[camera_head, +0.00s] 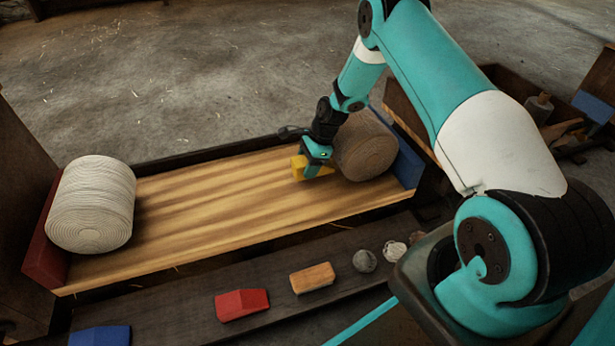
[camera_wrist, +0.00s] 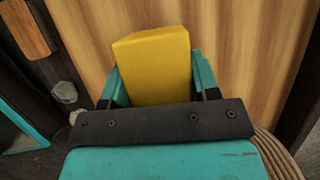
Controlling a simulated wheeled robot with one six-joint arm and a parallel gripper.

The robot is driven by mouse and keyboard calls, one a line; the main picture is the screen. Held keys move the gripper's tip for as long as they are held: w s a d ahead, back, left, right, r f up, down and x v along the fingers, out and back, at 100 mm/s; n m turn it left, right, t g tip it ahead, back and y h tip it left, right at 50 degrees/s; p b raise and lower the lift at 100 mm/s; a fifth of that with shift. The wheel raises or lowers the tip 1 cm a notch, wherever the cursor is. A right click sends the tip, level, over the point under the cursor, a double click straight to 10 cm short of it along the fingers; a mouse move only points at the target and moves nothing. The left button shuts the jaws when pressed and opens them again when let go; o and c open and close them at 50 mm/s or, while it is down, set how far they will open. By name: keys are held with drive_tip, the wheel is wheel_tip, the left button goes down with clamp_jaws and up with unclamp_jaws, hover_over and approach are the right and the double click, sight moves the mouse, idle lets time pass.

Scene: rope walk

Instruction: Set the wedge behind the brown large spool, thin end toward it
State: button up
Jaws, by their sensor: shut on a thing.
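The brown large spool (camera_head: 365,147) lies on its side near the right end of the light wooden board (camera_head: 215,205). Part of it shows at the lower right of the wrist view (camera_wrist: 277,155). My gripper (camera_head: 316,168) is just left of the spool and low over the board. It is shut on a yellow wedge (camera_head: 298,166), which also shows between the fingers in the wrist view (camera_wrist: 152,65). I cannot tell whether the wedge touches the board or the spool, or which way its thin end points.
A white spool (camera_head: 92,205) lies at the board's left end by a red end block (camera_head: 45,245). A blue end block (camera_head: 407,164) stands right of the brown spool. The dark front shelf (camera_head: 190,312) holds blue (camera_head: 100,336), red (camera_head: 241,304) and orange (camera_head: 312,278) blocks and a grey ball (camera_head: 365,261).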

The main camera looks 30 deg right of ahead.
wheel_tip(320, 180, down, 4)
drive_tip(key=shift+r+b, duration=0.25)
drive_tip(key=shift+b, duration=0.55)
drive_tip(key=shift+r, duration=0.1)
drive_tip(key=o, duration=1)
